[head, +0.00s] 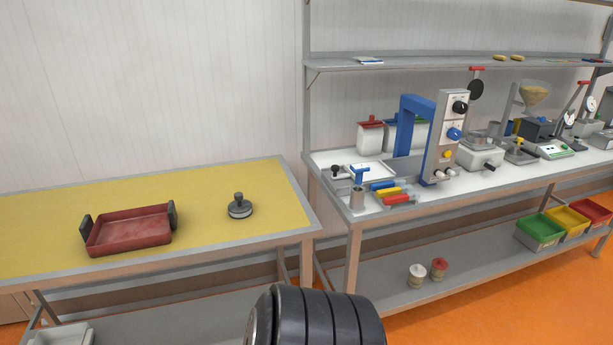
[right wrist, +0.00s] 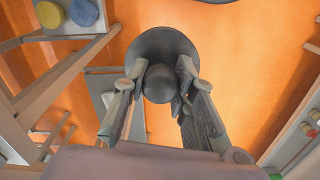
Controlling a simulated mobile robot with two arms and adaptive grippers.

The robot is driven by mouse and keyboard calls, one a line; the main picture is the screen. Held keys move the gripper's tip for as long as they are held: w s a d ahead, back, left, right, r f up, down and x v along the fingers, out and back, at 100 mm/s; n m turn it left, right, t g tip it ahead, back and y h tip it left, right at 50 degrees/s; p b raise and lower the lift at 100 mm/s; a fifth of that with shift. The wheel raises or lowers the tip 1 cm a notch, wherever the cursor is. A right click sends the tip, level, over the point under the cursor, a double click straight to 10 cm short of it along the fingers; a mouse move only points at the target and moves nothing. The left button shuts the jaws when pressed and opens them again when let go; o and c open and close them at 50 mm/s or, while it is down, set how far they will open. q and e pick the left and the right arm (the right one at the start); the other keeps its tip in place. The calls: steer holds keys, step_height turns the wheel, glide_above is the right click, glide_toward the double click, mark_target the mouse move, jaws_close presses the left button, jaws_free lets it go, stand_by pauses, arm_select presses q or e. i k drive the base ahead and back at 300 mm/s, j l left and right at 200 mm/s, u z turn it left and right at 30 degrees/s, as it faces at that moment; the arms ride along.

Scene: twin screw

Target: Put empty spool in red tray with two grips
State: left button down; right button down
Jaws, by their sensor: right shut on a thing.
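The red tray (head: 130,236) lies on the yellow-topped table at the left in the head view, with an upright dark grip at each end. It looks empty. My right gripper (right wrist: 160,82) shows in the right wrist view, its fingers shut on a dark grey knobbed piece (right wrist: 158,46). This piece has a round ball-like knob with a wider disc behind it, held above the orange floor. I cannot tell whether it is the empty spool. A similar knobbed grey disc (head: 240,208) stands on the yellow table right of the tray. My left gripper is not in view.
The yellow table (head: 260,175) has free room around the tray. A white bench (head: 330,160) at the right carries a blue-and-grey machine (head: 445,135) and other devices. Two small lidded pots (head: 416,275) and colored bins (head: 540,230) stand on its lower shelf.

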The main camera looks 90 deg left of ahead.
mark_target(135, 232)
steer(key=u, duration=0.45)
steer(key=k+j+u, duration=0.1)
steer(key=u, duration=0.35)
steer(key=j+u, duration=0.15)
steer(key=u, duration=0.3)
steer(key=j+u, duration=0.15)
steer(key=u, duration=0.3)
steer(key=k+j+u, duration=0.1)
steer(key=u, duration=0.35)
